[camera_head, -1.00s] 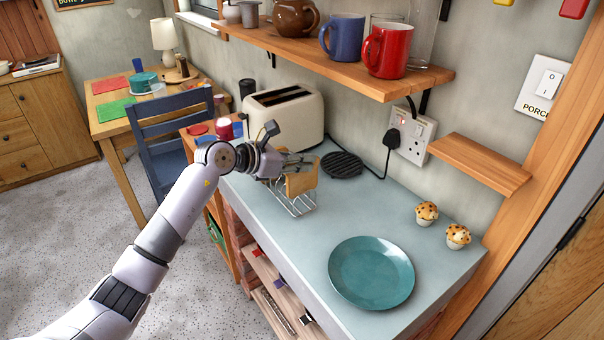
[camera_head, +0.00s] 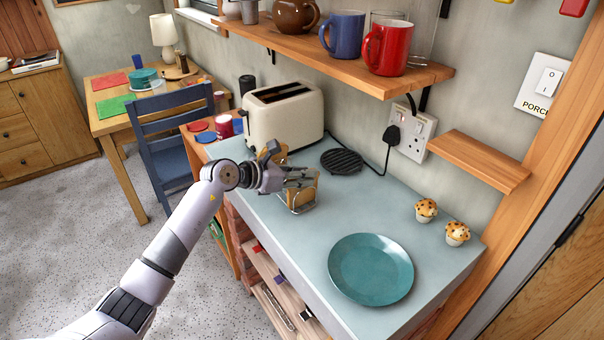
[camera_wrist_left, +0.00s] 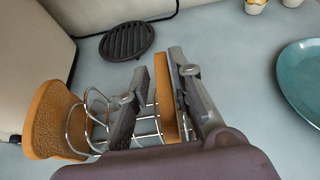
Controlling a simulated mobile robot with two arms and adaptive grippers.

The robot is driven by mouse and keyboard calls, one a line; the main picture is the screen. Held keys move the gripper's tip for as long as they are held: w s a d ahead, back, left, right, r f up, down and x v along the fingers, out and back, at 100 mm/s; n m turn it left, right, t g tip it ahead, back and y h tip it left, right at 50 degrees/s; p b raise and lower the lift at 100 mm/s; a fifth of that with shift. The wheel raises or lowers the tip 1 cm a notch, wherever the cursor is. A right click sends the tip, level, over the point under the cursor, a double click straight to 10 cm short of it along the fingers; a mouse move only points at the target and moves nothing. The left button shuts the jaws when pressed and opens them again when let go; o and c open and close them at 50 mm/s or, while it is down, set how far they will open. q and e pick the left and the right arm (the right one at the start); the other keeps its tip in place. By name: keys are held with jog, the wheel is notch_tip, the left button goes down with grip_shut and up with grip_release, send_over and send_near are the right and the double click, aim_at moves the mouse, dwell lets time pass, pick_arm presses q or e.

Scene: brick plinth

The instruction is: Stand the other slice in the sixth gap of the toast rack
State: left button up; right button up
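The wire toast rack (camera_head: 300,209) stands on the worktop in front of the toaster, and its wires also show in the left wrist view (camera_wrist_left: 97,125). One brown slice (camera_wrist_left: 52,120) stands at the rack's left end in the left wrist view. The other slice (camera_wrist_left: 166,98) stands upright at the rack's right part; it also shows in the head view (camera_head: 304,190). My left gripper (camera_wrist_left: 161,62) is open, with one finger on each side of this slice and a narrow space visible on the left side. The exact gap number cannot be told. My right gripper is not in view.
The cream toaster (camera_head: 284,118) stands behind the rack. A black round trivet (camera_head: 341,161) lies to its right. A teal plate (camera_head: 371,270) and two muffins (camera_head: 426,210) are farther right. A wooden shelf (camera_head: 350,62) with mugs hangs above. The worktop between rack and plate is clear.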

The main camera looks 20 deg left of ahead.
pick_arm(q)
jog(key=shift+o, duration=0.6)
jog(key=shift+r, duration=0.15)
jog(key=shift+s+a, duration=0.2)
jog(key=shift+a, duration=0.05)
jog(key=b+v, duration=0.2)
jog(key=v, duration=0.9)
jog(key=shift+r, duration=0.15)
jog(key=shift+s+a, duration=0.1)
jog(key=shift+s, duration=0.05)
